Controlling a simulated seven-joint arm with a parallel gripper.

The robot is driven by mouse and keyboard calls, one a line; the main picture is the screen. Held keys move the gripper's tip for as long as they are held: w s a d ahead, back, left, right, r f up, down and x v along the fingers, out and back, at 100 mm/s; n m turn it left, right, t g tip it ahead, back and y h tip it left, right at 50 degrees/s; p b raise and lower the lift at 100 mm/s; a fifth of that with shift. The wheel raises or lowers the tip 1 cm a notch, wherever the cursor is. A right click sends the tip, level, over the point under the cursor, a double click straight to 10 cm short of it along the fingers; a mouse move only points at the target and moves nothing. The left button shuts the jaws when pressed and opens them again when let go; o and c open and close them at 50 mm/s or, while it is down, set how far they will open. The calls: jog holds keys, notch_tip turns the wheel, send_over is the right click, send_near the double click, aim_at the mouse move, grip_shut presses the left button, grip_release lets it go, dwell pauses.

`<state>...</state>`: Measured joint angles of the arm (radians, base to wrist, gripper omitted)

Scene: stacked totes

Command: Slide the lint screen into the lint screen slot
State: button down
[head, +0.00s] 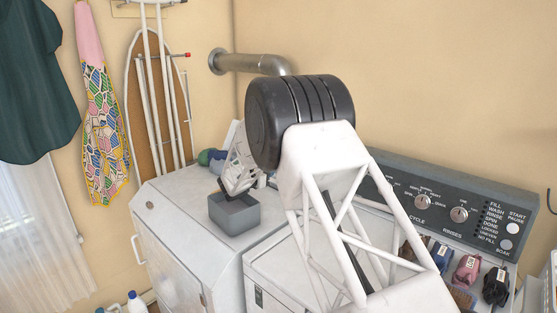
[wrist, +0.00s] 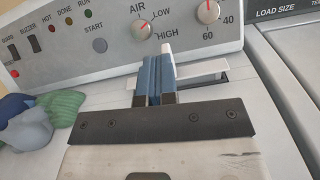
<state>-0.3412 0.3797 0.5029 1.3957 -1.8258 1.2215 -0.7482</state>
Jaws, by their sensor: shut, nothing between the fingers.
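My gripper (wrist: 155,80) is shut, its two blue fingers pressed together with nothing between them. In the wrist view it is over the dryer top, just in front of the control panel. A white bar (wrist: 203,72), seemingly the top of the lint screen, lies beyond and to the right of the fingers, partly hidden by them. A dark opening, seemingly the lint screen slot (wrist: 215,79), shows along the bar's right end. I cannot tell how deep the screen sits. In the head view my arm hides this area, and the screen cannot be made out.
A grey open box (head: 234,214) stands on the dryer top (head: 178,202). Green and blue-grey bundles (wrist: 62,106) lie left of the fingers. The dryer's control panel (wrist: 110,45) with knobs rises behind. The washer (wrist: 290,60) adjoins on the right.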

jog(key=d+m+g+y, duration=0.1)
jog(key=d+m+g, duration=0.1)
jog(key=m+g, duration=0.1)
jog(key=w+d+m+g+y, duration=0.1)
jog(key=d+m+g, duration=0.2)
jog(key=w+d+m+g+y, duration=0.1)
jog(key=d+m+g, duration=0.2)
jog(key=m+g, duration=0.1)
jog(key=shift+d+r+y, duration=0.25)
jog(key=shift+r+y, duration=0.05)
jog(key=shift+w+r+m+g+y, duration=0.15)
jog(key=shift+m+g+y, duration=0.25)
jog(key=shift+y, duration=0.15)
jog(key=shift+w+r+m+g+y, duration=0.15)
jog(key=shift+m+g+y, duration=0.2)
jog(key=shift+y, duration=0.2)
jog(key=shift+w+a+r+m+g+y, duration=0.1)
jog(key=shift+w+a+r+m+y, duration=0.45)
jog(key=shift+y, duration=0.6)
jog(key=shift+w+a+r+m+g+y, duration=0.15)
jog(key=shift+w+a+r+m+y, duration=0.15)
jog(key=shift+w+r+m+y, duration=0.5)
jog(key=shift+w+a+r+m+g+y, duration=0.1)
jog(key=shift+w+a+r+m+y, duration=0.15)
jog(key=shift+a+r+m+y, duration=0.8)
jog(key=shift+d+f+n+y, duration=0.4)
jog(key=shift+d+n, duration=0.15)
jog(key=shift+d, duration=0.1)
jog(key=shift+f, duration=2.85)
